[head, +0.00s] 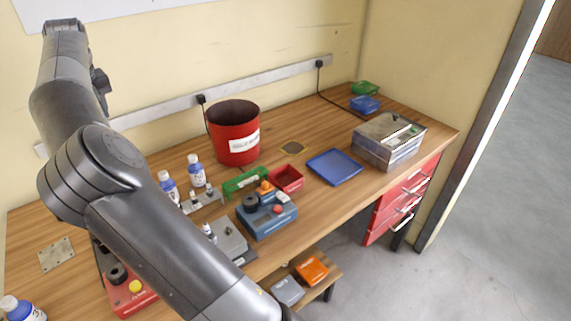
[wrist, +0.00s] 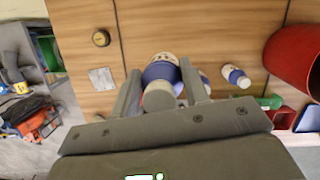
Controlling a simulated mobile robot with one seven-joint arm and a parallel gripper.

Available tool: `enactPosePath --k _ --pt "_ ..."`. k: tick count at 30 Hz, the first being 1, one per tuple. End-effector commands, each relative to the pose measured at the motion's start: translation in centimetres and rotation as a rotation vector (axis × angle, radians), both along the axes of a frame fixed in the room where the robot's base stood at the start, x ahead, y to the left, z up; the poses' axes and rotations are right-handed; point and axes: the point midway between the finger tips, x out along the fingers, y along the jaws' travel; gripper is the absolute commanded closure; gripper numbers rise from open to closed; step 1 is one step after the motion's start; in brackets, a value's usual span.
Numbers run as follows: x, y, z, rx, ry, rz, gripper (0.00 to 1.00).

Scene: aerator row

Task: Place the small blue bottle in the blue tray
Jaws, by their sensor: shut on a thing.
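My gripper (wrist: 160,90) is shut on a small blue and white bottle (wrist: 160,72), which sits between the two fingers with its pale cap towards the wrist camera. The gripper and its held bottle cannot be made out in the head view. The flat blue tray (head: 335,167) lies on the bench right of the middle in the head view, and no bottle shows in it. A blue piece at the right edge of the wrist view (wrist: 309,119) may be this tray. I cannot tell how high the bottle is above the bench.
Other blue-labelled bottles (head: 196,171) stand left of the red bin (head: 236,133). A small red box (head: 287,179), a green rack (head: 245,182) and a blue device (head: 267,216) lie left of the tray. A metal box (head: 389,141) stands to its right.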

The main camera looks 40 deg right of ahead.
Motion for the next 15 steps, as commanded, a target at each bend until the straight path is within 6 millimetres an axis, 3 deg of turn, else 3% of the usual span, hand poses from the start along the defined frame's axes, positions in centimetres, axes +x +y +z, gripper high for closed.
enactPosePath --k 2,8,11,15 --pt "0.0 -0.1 1.1 -0.001 -0.002 0.000 0.83" --pt "0.0 -5.0 1.0 -0.002 0.006 -0.008 0.83" --pt "-0.1 -8.0 0.9 -0.003 0.012 -0.010 0.83" --pt "-0.6 -13.6 1.0 -0.003 0.018 -0.013 0.83"
